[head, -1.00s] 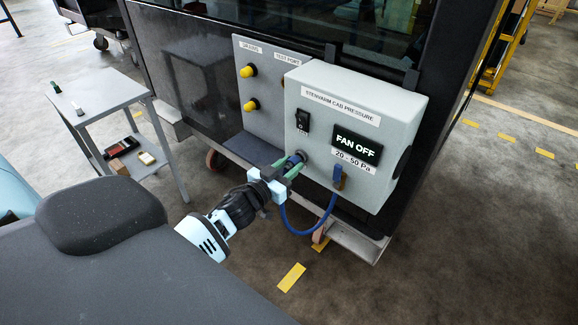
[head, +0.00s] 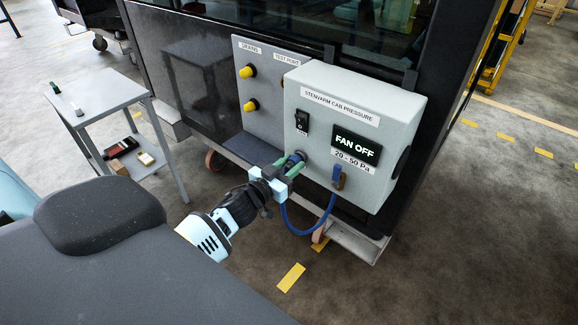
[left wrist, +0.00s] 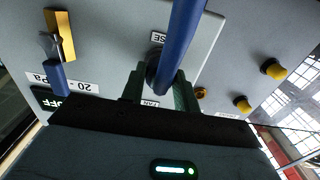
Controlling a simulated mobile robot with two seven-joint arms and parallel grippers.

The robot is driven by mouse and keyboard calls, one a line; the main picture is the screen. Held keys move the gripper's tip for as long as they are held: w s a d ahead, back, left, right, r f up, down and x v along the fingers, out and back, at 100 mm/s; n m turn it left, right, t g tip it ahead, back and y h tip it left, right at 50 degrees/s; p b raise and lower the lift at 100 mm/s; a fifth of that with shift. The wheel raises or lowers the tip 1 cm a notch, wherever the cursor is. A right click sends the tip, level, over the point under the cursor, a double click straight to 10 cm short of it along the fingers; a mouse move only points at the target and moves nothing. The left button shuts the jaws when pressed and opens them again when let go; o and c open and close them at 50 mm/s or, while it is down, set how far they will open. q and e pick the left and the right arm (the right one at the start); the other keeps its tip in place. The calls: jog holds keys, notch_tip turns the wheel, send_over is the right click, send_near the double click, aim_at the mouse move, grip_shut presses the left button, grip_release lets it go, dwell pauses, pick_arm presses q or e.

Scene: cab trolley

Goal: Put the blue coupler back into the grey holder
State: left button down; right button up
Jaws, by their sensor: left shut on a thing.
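My left gripper (head: 283,172) is shut on the blue coupler (head: 293,161) at the front face of the grey pressure box. A blue hose (head: 308,234) loops down from the coupler and back up toward the box. In the left wrist view the green fingers (left wrist: 158,92) flank the hose end (left wrist: 168,78), which sits before a dark round fitting (left wrist: 155,56) on the box face. The fingers and hose partly hide this fitting. I cannot tell whether it is the grey holder, or whether the coupler is seated in it. My right gripper is not in view.
The box (head: 409,106) reads FAN OFF and has a black switch (head: 302,121). A blue and brass fitting (head: 338,177) sits low on its front. A panel with yellow knobs (head: 246,72) is at left. A small grey trolley (head: 103,97) stands further left.

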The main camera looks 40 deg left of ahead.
pick_arm(q)
jog(key=shift+w, duration=0.2)
jog(key=c, duration=1)
grip_release()
jog(key=shift+o, duration=0.2)
jog(key=s, duration=0.6)
jog(key=shift+s+a+f, duration=0.1)
jog(key=shift+s+a, duration=0.2)
jog(key=shift+s, duration=0.6)
jog(key=o, duration=1)
jog(key=shift+c, duration=0.2)
